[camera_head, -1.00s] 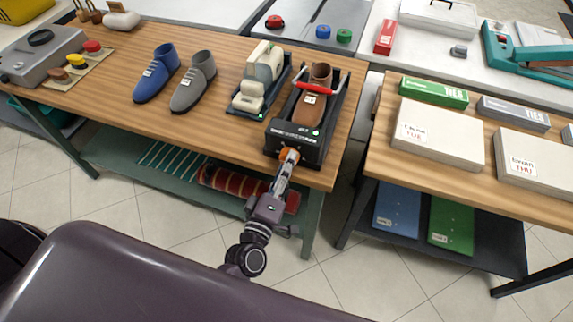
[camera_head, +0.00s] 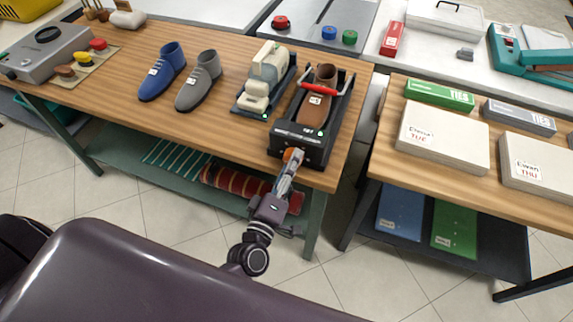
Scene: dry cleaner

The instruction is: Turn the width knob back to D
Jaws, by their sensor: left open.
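The shoe-stretching machine (camera_head: 303,145) is a black stand near the front right corner of the wooden table, holding a brown shoe (camera_head: 316,110) under a red bar. An orange knob (camera_head: 292,155) shows low on its front face; I take it for the width knob. Its letters and pointer are too small to read. My left gripper (camera_head: 289,166) is open, its fingertips right at the knob from the front. I cannot tell whether they touch it, and the fingers partly hide it. My right gripper is not in view.
A cream machine (camera_head: 263,85) stands close to the left of the black one, with a grey shoe (camera_head: 199,82) and a blue shoe (camera_head: 162,72) further left. A second table (camera_head: 378,160) with boxes stands to the right across a narrow gap. A striped roll (camera_head: 235,181) lies on the lower shelf.

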